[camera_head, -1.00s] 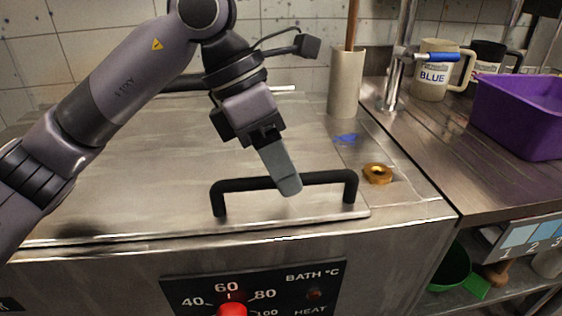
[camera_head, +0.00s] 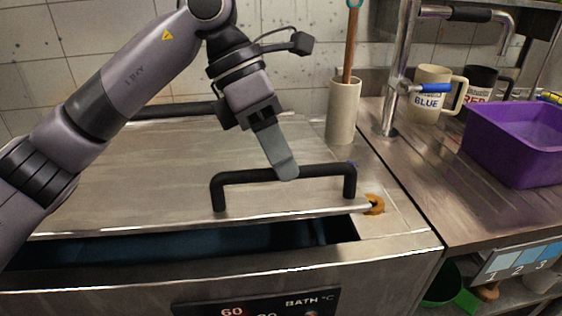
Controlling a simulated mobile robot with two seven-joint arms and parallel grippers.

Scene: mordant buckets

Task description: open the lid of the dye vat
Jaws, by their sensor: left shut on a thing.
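The dye vat (camera_head: 400,250) is a steel tank with a wide flat steel lid (camera_head: 130,180). The lid's front edge is raised a little, and a dark gap with bluish inside shows below it. A black bar handle (camera_head: 325,171) stands on the lid near its front edge. My left gripper (camera_head: 286,172) reaches down from the upper left and is shut on the middle of the handle. The fingers hide part of the bar. My right gripper is not in view.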

